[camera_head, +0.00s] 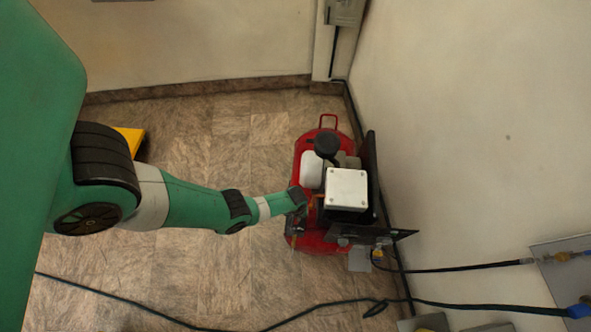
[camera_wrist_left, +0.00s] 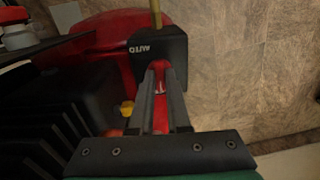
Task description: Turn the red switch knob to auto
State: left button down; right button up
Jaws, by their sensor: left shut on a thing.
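The red switch knob (camera_wrist_left: 160,90) shows in the left wrist view between the two grey fingers of my left gripper (camera_wrist_left: 160,75). The fingers are shut on it. A pale mark shows on the knob. The knob is at the black switch box (camera_wrist_left: 172,47), which carries a white label that appears to read AUTO, upside down. In the head view my left gripper (camera_head: 303,203) reaches the left side of the red compressor (camera_head: 317,240). The knob is hidden there by the gripper. My right gripper is not in view.
A white-topped box (camera_head: 346,188) and a black round part (camera_head: 327,145) stand on the compressor. A wall is close on the right. Black hoses (camera_head: 455,268) run from wall fittings at the lower right. The tiled floor (camera_head: 200,270) to the left is mostly clear.

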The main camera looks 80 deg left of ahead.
pick_arm(q)
jog(key=shift+m, duration=0.3)
jog(key=m, duration=0.3)
jog(key=shift+m, duration=0.3)
jog(key=m, duration=0.4)
jog(key=shift+m, duration=0.3)
jog(key=m, duration=0.4)
jog(key=shift+m, duration=2.5)
jog(key=c, duration=0.9)
grip_release()
